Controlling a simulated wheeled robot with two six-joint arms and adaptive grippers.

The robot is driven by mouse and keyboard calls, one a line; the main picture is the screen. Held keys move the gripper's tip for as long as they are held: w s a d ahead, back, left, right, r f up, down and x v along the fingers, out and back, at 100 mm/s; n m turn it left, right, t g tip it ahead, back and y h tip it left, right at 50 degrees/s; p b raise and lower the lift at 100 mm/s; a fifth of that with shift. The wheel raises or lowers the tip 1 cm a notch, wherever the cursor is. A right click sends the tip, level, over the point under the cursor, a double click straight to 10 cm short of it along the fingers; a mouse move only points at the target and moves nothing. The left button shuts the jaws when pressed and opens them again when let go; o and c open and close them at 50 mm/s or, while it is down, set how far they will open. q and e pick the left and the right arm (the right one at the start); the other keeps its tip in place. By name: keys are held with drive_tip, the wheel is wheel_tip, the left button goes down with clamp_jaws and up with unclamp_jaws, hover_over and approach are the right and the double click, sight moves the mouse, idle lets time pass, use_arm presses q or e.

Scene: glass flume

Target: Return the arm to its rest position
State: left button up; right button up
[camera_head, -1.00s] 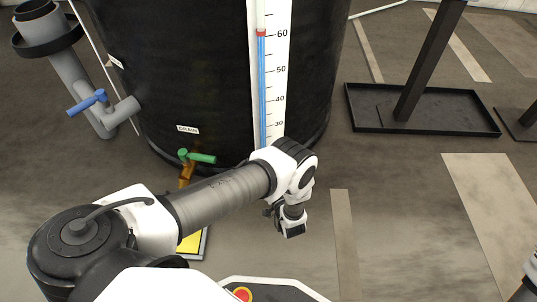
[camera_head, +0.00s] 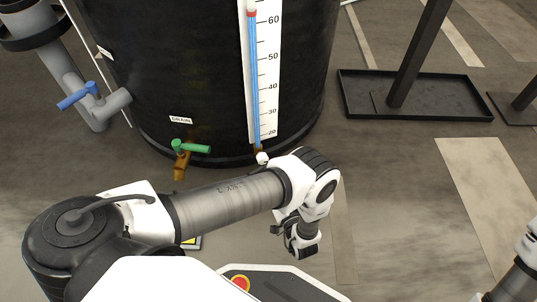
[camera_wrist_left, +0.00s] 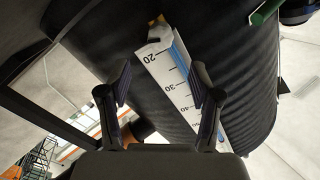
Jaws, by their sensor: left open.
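My left arm reaches from the lower left across the front of a black tank (camera_head: 200,80) in the head view. My left gripper (camera_head: 292,240) hangs at the arm's end, pointing down, in front of the tank's foot and apart from it. In the left wrist view the two fingers of the left gripper (camera_wrist_left: 160,75) are spread, with nothing between them. Beyond them show the white level scale (camera_wrist_left: 175,85) and the black tank wall (camera_wrist_left: 235,70). Part of my right arm shows at the right edge of the head view; its gripper is out of view.
A brass drain tap with a green handle (camera_head: 190,147) sticks out low on the tank, behind my left arm. A grey pipe with a blue valve handle (camera_head: 78,97) is at left. A black stand with a tray base (camera_head: 440,108) is at right. Floor between is clear.

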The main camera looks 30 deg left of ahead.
use_arm(q)
drive_tip(key=shift+s+d, duration=0.4)
drive_tip(key=shift+d, duration=0.1)
